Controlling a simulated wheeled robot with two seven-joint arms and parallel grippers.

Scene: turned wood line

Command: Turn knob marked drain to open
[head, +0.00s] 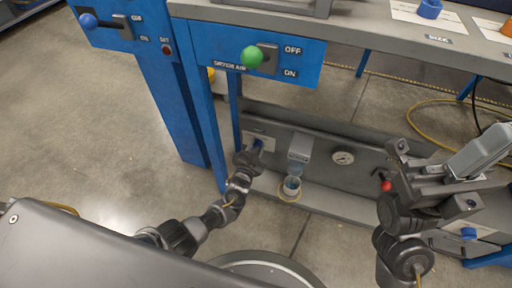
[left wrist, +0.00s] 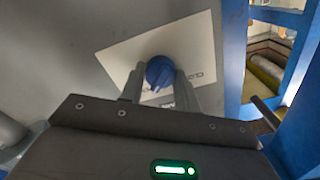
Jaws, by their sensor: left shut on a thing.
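A round blue knob (left wrist: 160,72) sits on a white label plate (left wrist: 112,58) on a grey panel. The two fingers of my left gripper (left wrist: 160,88) stand on either side of the knob and are shut on it. The plate's lettering is partly hidden by the knob and fingers, and I cannot read it fully. In the head view, my left gripper (head: 252,152) reaches the low grey panel, with only a bit of the blue knob (head: 258,143) showing. My right gripper (head: 396,162) hangs at the right over the panel; its finger gap is unclear.
A green knob (head: 252,57) marked OFF and ON is on the blue upper panel. A clear bowl unit (head: 292,185), a gauge (head: 343,156) and a red knob (head: 386,185) are right of my left gripper. A blue post (head: 205,130) stands left of it.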

